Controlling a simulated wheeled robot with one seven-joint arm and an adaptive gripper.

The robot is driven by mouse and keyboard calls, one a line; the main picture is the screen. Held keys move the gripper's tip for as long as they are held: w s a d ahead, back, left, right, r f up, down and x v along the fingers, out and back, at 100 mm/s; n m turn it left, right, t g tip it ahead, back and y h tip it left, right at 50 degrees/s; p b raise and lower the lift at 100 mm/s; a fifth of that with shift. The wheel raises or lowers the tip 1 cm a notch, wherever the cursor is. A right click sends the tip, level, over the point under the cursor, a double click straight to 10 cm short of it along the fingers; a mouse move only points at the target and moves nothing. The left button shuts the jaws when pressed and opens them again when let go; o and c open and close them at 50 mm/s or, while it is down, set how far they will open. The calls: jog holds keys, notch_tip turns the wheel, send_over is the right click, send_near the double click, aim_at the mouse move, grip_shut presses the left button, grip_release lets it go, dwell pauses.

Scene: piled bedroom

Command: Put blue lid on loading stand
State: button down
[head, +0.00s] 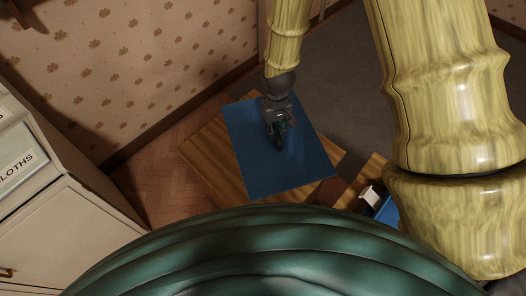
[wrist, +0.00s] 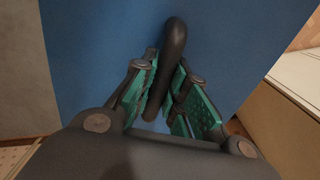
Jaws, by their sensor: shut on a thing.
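The blue lid (head: 258,165) is a flat blue panel seen over a wooden top (head: 205,150) in the head view. The wooden top shows past its left and right corners; I cannot tell whether this is the loading stand or whether the lid touches it. My gripper (head: 279,138) is over the middle of the lid. In the wrist view the lid (wrist: 95,45) fills most of the background, and a dark curved handle (wrist: 175,42) rises from it. My gripper (wrist: 165,85) has its green-padded fingers shut on this handle.
Another wooden surface (head: 352,190) at the right has a white item (head: 369,196) and a blue object (head: 388,212). The patterned wall (head: 130,70) is behind; grey floor (head: 335,75) is open.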

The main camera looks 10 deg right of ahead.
jog(key=s+a+f+n+b, duration=0.1)
jog(key=s+f+n+b, duration=0.3)
jog(key=f+b, duration=0.6)
jog(key=s+a+f+n+b, duration=0.2)
jog(key=s+f+b, duration=0.3)
jog(key=f+b, duration=0.5)
jog(key=w, duration=0.5)
jog(key=w+a+f, duration=0.1)
jog(key=w, duration=0.4)
jog(key=w+a, duration=0.1)
jog(key=w, duration=0.4)
jog(key=shift+w+a+f, duration=0.2)
jog(key=shift+a+f, duration=0.05)
jog(key=shift+f, duration=0.1)
jog(key=shift+f+p, duration=0.3)
jog(key=shift+f, duration=1.4)
jog(key=shift+f, duration=0.1)
jog(key=c, duration=1.8)
grip_release()
jog(key=shift+c, duration=0.2)
jog(key=o, duration=0.4)
notch_tip(320, 180, up, 12)
